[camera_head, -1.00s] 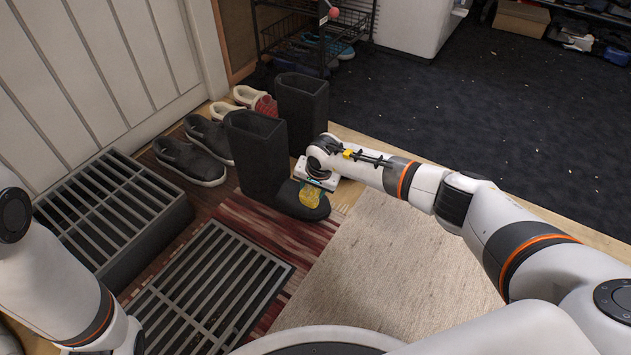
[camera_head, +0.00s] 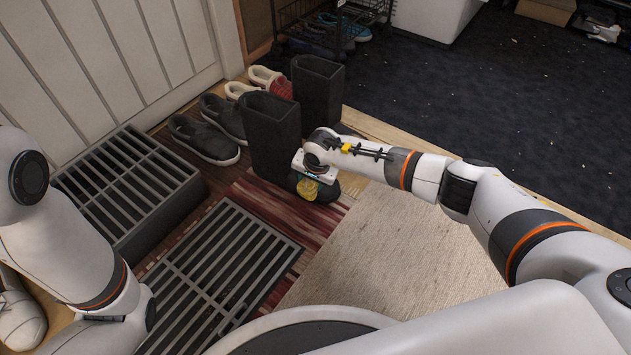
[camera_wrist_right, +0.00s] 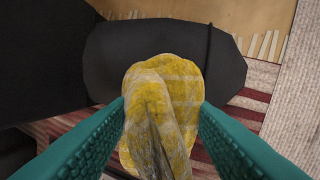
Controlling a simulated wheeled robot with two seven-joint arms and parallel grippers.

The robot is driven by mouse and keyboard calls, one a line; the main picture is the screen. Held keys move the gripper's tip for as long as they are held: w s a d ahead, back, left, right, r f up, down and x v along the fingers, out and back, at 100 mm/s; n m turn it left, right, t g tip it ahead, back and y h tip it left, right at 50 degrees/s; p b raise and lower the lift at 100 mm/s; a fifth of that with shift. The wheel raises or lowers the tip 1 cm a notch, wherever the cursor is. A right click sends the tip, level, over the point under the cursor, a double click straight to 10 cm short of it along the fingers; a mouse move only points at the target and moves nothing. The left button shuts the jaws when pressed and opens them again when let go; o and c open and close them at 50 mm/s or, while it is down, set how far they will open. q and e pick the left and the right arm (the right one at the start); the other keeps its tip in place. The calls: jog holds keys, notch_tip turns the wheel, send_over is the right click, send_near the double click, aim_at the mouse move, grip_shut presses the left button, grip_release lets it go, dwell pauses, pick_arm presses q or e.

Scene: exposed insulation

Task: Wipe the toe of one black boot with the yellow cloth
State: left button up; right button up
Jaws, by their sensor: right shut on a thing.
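Two tall black boots stand upright: the nearer boot (camera_head: 272,130) and one behind it (camera_head: 319,95). My right gripper (camera_head: 307,184) is at the nearer boot's toe, shut on the yellow cloth (camera_head: 308,190). In the right wrist view the bunched, patterned cloth (camera_wrist_right: 165,85) sits between the teal fingers of the gripper (camera_wrist_right: 160,110). It overlaps the lower edge of the black toe (camera_wrist_right: 150,60) and appears to touch it. My left arm shows at the left, but its gripper is out of view.
Dark slip-on shoes (camera_head: 203,138) and red-and-white shoes (camera_head: 270,82) stand left of the boots. A raised slatted rack (camera_head: 125,185) and a floor grate (camera_head: 215,270) lie nearer. A beige rug (camera_head: 400,250) is clear at the right. A wire rack (camera_head: 335,25) stands behind.

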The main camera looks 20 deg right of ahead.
jog(key=shift+w+d+b, duration=0.95)
jog(key=shift+d, duration=0.1)
jog(key=shift+w+d+r, duration=0.15)
jog(key=shift+w+d, duration=0.05)
jog(key=d+b, duration=0.1)
jog(key=w+b, duration=0.1)
jog(key=shift+w+d+f+b, duration=0.25)
jog(key=shift+d+f+b, duration=0.05)
jog(key=shift+d, duration=0.1)
jog(key=shift+w+d+r, duration=0.1)
jog(key=shift+w+d, duration=0.1)
jog(key=shift+d+r, duration=0.1)
jog(key=shift+r, duration=0.05)
jog(key=shift+s+a+r+p, duration=0.15)
jog(key=shift+s+a+p, duration=0.05)
jog(key=shift+a+p, duration=0.1)
jog(key=shift+s+a+p, duration=0.5)
jog(key=shift+a+p, duration=0.05)
jog(key=shift+p, duration=0.05)
jog(key=shift+s+a, duration=0.35)
jog(key=shift+a, duration=0.05)
jog(key=shift+s+a+p, duration=0.55)
jog(key=shift+a+p, duration=0.15)
jog(key=shift+p, duration=0.15)
jog(key=shift+s+a+f, duration=0.2)
jog(key=shift+s+a, duration=0.15)
jog(key=shift+a, duration=0.1)
jog(key=shift+f, duration=0.1)
jog(key=shift+s+p, duration=0.1)
jog(key=shift+p, duration=0.2)
